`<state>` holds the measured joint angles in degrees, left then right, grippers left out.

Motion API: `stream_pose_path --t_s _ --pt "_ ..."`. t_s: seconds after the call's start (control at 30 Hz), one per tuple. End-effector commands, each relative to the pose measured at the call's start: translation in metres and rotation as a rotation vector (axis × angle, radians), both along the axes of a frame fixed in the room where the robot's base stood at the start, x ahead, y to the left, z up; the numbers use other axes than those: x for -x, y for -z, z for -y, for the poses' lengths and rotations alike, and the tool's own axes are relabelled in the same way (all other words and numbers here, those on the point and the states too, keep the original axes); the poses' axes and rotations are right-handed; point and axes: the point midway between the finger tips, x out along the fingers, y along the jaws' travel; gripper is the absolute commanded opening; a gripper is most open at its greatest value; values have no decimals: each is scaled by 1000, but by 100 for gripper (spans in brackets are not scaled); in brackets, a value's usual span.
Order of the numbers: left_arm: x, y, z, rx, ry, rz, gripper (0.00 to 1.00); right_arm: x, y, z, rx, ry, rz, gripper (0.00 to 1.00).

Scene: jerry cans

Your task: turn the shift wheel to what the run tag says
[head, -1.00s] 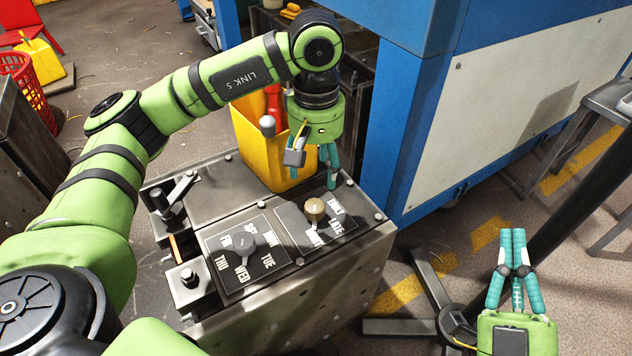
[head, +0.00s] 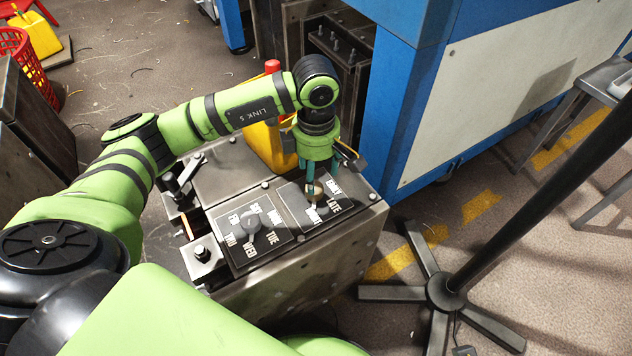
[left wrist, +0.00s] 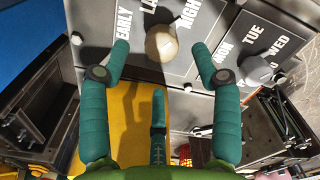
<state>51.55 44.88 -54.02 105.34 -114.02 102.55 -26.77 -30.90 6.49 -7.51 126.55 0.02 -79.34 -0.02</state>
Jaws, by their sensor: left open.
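The shift wheel is a tan round knob (head: 313,189) on a dark plate (head: 292,205) lettered EARLY, LATE and NIGHT. The knob also shows in the left wrist view (left wrist: 161,43). My left gripper (head: 311,176) points down over the knob, its teal fingers open. In the left wrist view two fingertips stand on either side of the knob, apart from it, with a third finger below. I cannot tell which word the knob points to. I cannot make out a run tag. My right gripper is out of the head view.
A grey day knob (head: 250,223) sits on its own plate beside the shift plate, on the same metal box (head: 350,228). A blue machine (head: 393,110) rises close on the right. A black stand (head: 440,292) is at front right.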

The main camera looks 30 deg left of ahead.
Motion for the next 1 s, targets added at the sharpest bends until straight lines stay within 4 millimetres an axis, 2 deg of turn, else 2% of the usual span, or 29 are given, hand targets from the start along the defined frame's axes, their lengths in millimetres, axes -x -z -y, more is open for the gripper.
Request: stream_pose_path --t_s 0.1,0.3,0.67,0.77,0.8,0.83,1.0 --pt "1 23 0 -1 2 -5 64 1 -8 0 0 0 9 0" --pt "1 46 0 0 3 -3 64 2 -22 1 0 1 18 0" --pt "0 51 0 -1 4 -1 64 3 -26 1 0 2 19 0" --pt "0 51 0 -1 4 -1 28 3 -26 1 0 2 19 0" --pt "0 51 0 -1 5 -1 12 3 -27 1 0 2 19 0" --pt "0 51 0 0 5 -1 9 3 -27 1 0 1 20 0" --pt "1 51 1 2 -1 -1 8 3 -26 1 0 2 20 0"
